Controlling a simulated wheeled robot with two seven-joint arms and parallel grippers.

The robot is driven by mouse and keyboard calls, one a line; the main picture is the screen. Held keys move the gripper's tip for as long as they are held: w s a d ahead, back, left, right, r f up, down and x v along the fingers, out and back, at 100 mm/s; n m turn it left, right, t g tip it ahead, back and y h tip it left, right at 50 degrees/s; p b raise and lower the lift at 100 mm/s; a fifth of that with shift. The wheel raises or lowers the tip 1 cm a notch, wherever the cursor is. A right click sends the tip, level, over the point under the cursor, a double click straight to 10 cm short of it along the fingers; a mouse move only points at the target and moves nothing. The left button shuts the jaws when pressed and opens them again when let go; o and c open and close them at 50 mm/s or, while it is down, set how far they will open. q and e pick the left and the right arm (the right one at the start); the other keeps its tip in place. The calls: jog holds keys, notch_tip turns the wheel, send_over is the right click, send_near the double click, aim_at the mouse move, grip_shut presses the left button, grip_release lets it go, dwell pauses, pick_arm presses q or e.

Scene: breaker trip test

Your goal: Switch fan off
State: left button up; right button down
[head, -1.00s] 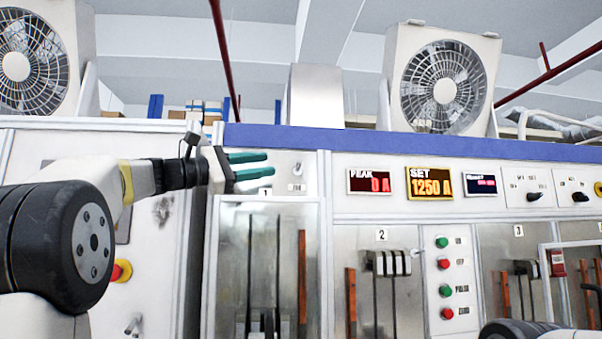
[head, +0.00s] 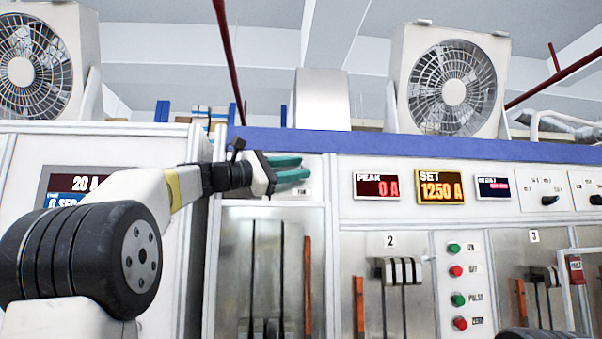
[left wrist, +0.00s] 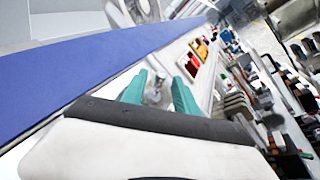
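My left gripper (head: 304,167) is in front of the upper panel of the left bay, below the blue rail. Its two teal fingers are apart, pointing right toward the panel. In the left wrist view the open fingers (left wrist: 160,80) have a small silver switch (left wrist: 154,94) showing between them; I cannot tell whether they touch it. In the head view the fingers mostly cover that spot. One fan (head: 452,88) in a white housing stands on top of the cabinet, and another fan (head: 26,74) stands at the far left. My right gripper is not in view.
The blue rail (head: 420,143) runs along the cabinet top above my gripper. To the right are the PEAK display (head: 376,186), the SET display (head: 440,188), black rotary knobs (head: 549,200) and a column of green and red buttons (head: 457,271).

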pick_arm(q)
grip_shut()
jog(key=shift+w+f+m+g+h, duration=0.1)
jog(key=shift+f+m+g+h, duration=0.45)
jog(key=shift+m, duration=1)
jog(key=shift+s+f+m+g+h, duration=0.1)
jog(key=shift+f+m+g+h, duration=0.35)
jog(key=shift+m, duration=1.05)
jog(key=shift+w+f+m+g+h, duration=0.1)
jog(key=shift+f+m+g+h, duration=0.2)
jog(key=shift+m+g+h, duration=0.85)
jog(key=shift+m+t+y, duration=0.25)
jog(key=shift+m+t, duration=0.3)
jog(key=shift+m, duration=0.05)
